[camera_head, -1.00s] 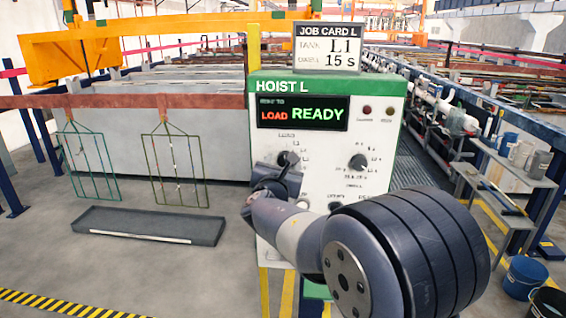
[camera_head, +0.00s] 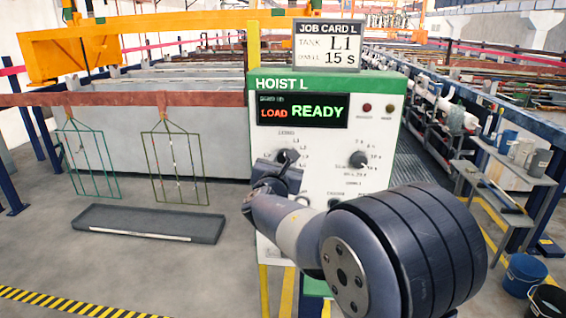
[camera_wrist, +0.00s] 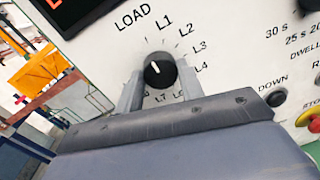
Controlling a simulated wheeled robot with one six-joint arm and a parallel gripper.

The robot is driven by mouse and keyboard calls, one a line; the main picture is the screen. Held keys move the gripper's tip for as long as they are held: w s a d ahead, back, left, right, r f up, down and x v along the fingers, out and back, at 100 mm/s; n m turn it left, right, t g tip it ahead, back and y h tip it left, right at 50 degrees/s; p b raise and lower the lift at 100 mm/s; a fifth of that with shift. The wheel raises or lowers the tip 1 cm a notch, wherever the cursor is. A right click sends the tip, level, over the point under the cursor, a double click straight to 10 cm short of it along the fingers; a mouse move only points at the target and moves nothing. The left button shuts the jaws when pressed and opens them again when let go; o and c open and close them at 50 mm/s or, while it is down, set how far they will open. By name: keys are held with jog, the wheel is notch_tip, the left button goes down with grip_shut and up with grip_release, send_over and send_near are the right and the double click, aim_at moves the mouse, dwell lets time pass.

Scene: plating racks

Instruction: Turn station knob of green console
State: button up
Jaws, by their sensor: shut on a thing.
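The green console (camera_head: 382,83) is a white panel with a green top band marked HOIST L. Its display (camera_head: 303,110) reads LOAD in red and READY in green. The station knob (camera_head: 288,158) is black, and its scale reads LOAD, L1, L2, L3, L4 and on in the wrist view (camera_wrist: 159,70). Its white mark points up and left, roughly toward LOAD. My gripper (camera_wrist: 159,82) has one finger on each side of the knob and is shut on it. In the head view my gripper (camera_head: 280,172) partly covers the knob's lower surroundings.
A second knob (camera_head: 358,160), for dwell, sits to the right. A red button (camera_wrist: 309,116) is close to my gripper's right side. A job card (camera_head: 328,47) above reads TANK L1, 15 s. Wire racks (camera_head: 175,168) hang left over a grey tray (camera_head: 150,224).

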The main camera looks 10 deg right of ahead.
jog(key=shift+f+m+b, duration=0.15)
jog(key=shift+m+b, duration=0.15)
jog(key=shift+b, duration=0.15)
jog(key=shift+b, duration=0.45)
jog(key=m+b, duration=0.2)
jog(key=shift+b, duration=0.35)
jog(key=shift+m+b, duration=1.4)
jog(key=shift+m, duration=0.1)
jog(key=shift+r, duration=0.2)
jog(key=o, duration=1)
